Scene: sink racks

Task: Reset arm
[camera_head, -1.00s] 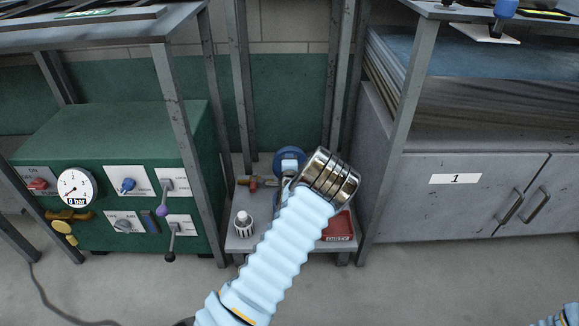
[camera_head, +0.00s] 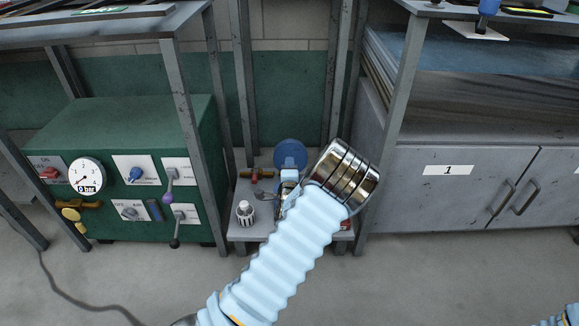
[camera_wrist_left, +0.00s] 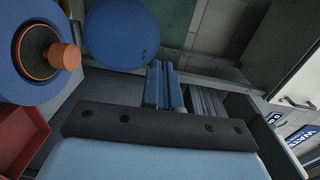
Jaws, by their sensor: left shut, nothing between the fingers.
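My left arm, in a pale blue ribbed sleeve with a shiny metal cuff, rises from the bottom middle of the head view over a low grey shelf. My left gripper (camera_wrist_left: 163,88) shows in the left wrist view as two blue fingers side by side, shut and empty. In the head view it is partly hidden behind the cuff, near the blue disc (camera_head: 290,154). Ahead of the fingers in the wrist view there is also a blue disc (camera_wrist_left: 120,35). Only a bit of my right sleeve shows at the lower right; its gripper is out of view.
The low shelf (camera_head: 262,230) holds a white bottle (camera_head: 245,212), a red-brass fitting (camera_head: 255,177) and a red item mostly behind my arm. A green control box (camera_head: 120,125) with a gauge stands left. A grey cabinet (camera_head: 430,205) stands right. Metal posts flank the shelf.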

